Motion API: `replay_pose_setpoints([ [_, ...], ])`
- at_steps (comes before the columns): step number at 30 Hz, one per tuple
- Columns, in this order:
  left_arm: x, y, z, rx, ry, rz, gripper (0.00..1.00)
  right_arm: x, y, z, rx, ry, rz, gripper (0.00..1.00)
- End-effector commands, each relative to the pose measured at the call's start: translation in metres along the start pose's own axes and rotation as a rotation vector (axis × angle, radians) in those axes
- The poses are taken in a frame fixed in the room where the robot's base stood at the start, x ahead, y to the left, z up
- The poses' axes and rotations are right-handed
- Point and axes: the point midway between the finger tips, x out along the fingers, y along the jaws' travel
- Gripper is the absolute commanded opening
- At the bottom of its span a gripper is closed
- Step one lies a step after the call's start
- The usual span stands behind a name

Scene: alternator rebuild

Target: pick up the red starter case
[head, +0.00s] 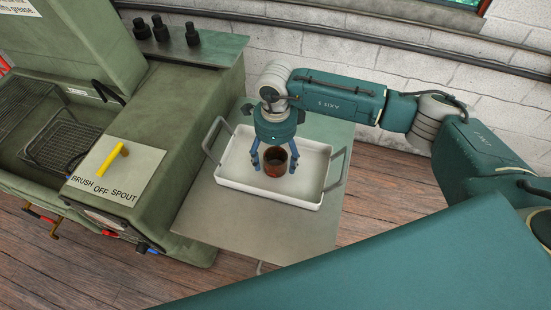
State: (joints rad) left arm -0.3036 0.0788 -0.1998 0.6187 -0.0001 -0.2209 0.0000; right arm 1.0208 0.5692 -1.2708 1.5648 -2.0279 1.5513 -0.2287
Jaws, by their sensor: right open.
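The red starter case (275,163) is a small rusty reddish-brown cylinder with an open top. It stands upright in a white tray (310,196) in the middle of the head view. My right gripper (274,168) points down over it, with its blue fingers spread to either side of the case. The gripper is open. I cannot tell whether the fingers touch the case. My left gripper is not in view.
The tray has raised grey handles (338,167) at both ends and rests on a grey metal table (215,220). A green washing cabinet (185,110) with a wire basket (62,140) and yellow lever (112,158) stands on the left. A block wall (440,75) is behind.

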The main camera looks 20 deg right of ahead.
Motion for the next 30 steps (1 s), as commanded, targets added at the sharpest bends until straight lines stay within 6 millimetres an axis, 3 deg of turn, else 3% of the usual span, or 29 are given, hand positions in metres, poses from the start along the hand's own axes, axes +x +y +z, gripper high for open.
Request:
replay_pose_setpoints([
  [4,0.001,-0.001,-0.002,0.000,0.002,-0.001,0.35,0.000,0.000,0.000,0.000,0.000,0.000,0.72],
  [15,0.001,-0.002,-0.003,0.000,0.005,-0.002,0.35,0.000,0.000,0.000,0.000,-0.001,-0.001,0.00],
  [25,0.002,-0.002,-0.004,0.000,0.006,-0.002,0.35,-0.004,-0.002,0.001,0.001,-0.004,-0.003,0.00],
  [30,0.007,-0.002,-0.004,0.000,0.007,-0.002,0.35,-0.017,-0.002,0.002,0.001,-0.006,-0.006,0.00],
])
